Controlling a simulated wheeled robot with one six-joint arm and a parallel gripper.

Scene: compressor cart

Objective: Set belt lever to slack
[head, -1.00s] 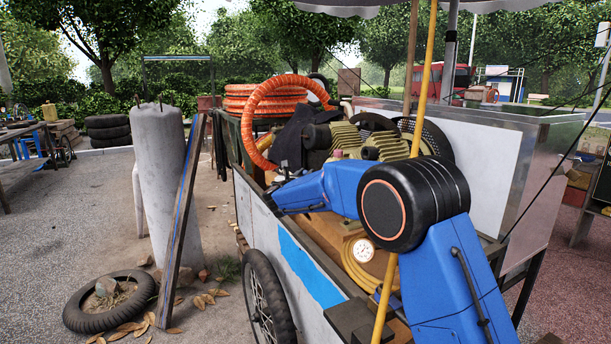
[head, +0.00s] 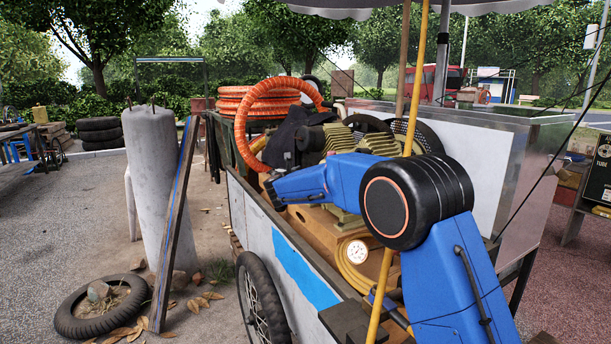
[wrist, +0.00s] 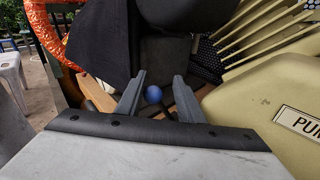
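In the wrist view, a round blue knob (wrist: 153,94) sits on a dark stem between the two grey fingers of my gripper (wrist: 157,92). I take it to be the belt lever's knob. The fingers are open, one on each side of the knob, with gaps that show on both sides. The lower part of the lever is mostly hidden behind my gripper's body. In the head view, my arm reaches over the compressor cart (head: 235,212) toward the machinery. My fingertips and the knob cannot be made out there.
Beside my gripper are a tan pump cover (wrist: 270,110), a dark cloth (wrist: 95,45) and an orange hose (wrist: 50,35). A yellow pole (head: 415,95) stands close to my arm. A concrete pillar (head: 150,190) and a tyre (head: 75,322) are left of the cart.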

